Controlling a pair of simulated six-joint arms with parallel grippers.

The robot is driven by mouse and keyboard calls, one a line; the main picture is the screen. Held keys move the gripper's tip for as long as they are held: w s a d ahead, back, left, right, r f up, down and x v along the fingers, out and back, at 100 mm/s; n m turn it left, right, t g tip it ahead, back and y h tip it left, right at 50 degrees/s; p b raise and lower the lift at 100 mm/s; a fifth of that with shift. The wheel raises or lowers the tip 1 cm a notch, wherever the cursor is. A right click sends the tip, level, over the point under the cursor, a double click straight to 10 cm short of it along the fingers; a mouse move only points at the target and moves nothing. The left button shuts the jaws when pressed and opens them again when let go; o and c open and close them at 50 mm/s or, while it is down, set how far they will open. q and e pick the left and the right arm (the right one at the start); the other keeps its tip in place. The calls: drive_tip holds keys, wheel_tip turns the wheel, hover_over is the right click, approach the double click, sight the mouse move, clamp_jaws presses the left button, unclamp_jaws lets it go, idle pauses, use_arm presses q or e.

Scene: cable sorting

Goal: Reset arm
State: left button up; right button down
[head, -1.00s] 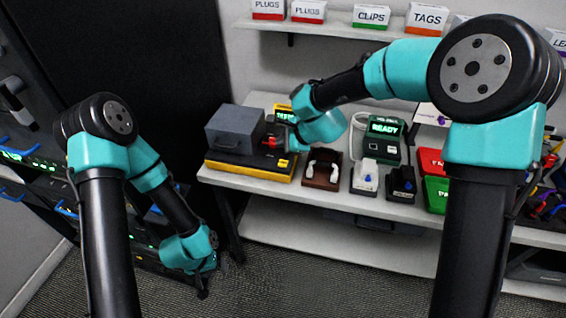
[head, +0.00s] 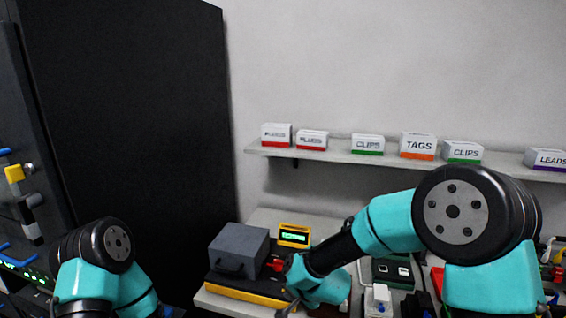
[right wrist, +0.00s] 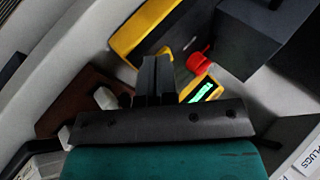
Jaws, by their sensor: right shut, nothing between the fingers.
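My right gripper (head: 287,300) is low in the head view, just in front of the black-and-yellow tester base (head: 245,292). In the right wrist view its fingers (right wrist: 156,75) are together with nothing between them. A grey box (head: 240,247) sits on the base, with a red connector (head: 278,264) at its right side. The red connector (right wrist: 198,63) shows beside the fingertips in the wrist view, apart from them as far as I can tell. My left arm shows only its upper joints at bottom left; its gripper is out of view.
A small yellow unit with a lit green display (head: 294,235) stands behind the connector. A wall shelf (head: 345,156) holds labelled boxes such as TAGS (head: 417,146). A tall black cabinet (head: 130,120) stands at left. My right arm partly hides devices on the bench.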

drive_tip(key=n, duration=0.1)
drive_tip(key=s+f+n, duration=0.1)
drive_tip(key=n, duration=0.1)
drive_tip(key=s+n, duration=0.1)
drive_tip(key=n, duration=0.1)
drive_tip(key=shift+s+f, duration=0.2)
drive_tip(key=shift+f, duration=0.2)
drive_tip(key=s+d+f+g+h, duration=0.1)
drive_tip(key=s+d+f+g, duration=0.1)
drive_tip(key=s+d+f, duration=0.8)
drive_tip(key=s+d+f+m+g+h, duration=0.1)
drive_tip(key=s+d+f+g, duration=0.2)
drive_tip(key=s+d+f, duration=0.7)
wheel_tip(320, 180, down, 4)
drive_tip(key=shift+d+r, duration=0.1)
drive_tip(key=shift+d, duration=0.35)
idle(0.5)
